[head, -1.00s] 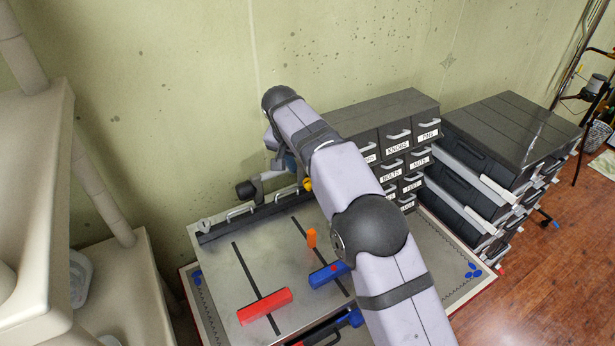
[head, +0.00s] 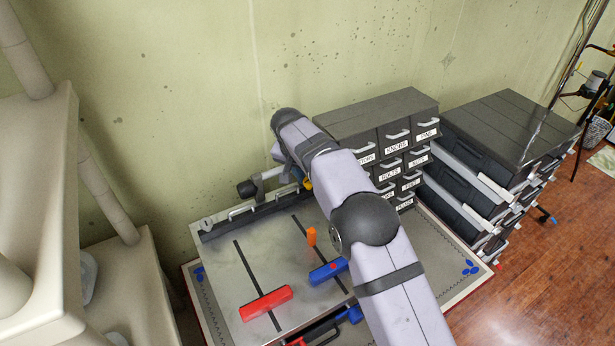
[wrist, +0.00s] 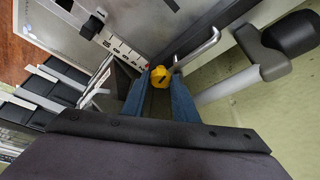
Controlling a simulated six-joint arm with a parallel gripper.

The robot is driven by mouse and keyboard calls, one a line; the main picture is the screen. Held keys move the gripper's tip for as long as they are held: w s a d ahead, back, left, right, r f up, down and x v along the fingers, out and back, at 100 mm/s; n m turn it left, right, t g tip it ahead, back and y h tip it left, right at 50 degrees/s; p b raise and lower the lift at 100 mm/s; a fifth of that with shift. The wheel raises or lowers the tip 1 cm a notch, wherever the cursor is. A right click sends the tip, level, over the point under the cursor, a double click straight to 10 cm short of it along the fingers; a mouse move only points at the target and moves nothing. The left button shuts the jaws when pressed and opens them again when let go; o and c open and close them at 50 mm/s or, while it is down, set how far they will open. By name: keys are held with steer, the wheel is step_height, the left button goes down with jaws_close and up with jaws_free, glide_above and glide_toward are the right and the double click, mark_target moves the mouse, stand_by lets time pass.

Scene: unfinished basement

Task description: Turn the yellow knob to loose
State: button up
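The yellow knob (wrist: 160,77) is in the middle of the wrist view, with a dark mark on its face. It sits at or just beyond the tips of my gripper (wrist: 161,82). The two blue fingers are apart, one on each side of the knob; I cannot tell whether they touch it. In the head view only a small part of the knob (head: 307,184) shows at the back edge of the metal board (head: 235,285), beside my arm. My gripper (head: 297,173) is mostly hidden there behind the arm.
A bent metal handle (wrist: 200,52) and a dark-ended lever (wrist: 288,35) are close to the knob. The board carries a red block (head: 266,303), a blue block (head: 328,271) and an orange peg (head: 311,236). Labelled drawers (head: 390,150) stand to the right.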

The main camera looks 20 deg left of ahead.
steer(key=shift+d+n+y+b, duration=0.15)
steer(key=shift+n+y+b, duration=0.15)
steer(key=shift+n+b, duration=0.6)
steer(key=shift+r+n+y, duration=0.1)
steer(key=shift+n+y, duration=0.5)
steer(key=shift+n, duration=0.8)
steer(key=o, duration=1)
steer(key=shift+r, duration=0.1)
steer(key=shift+b+v, duration=1.5)
steer(key=shift+v, duration=2.1)
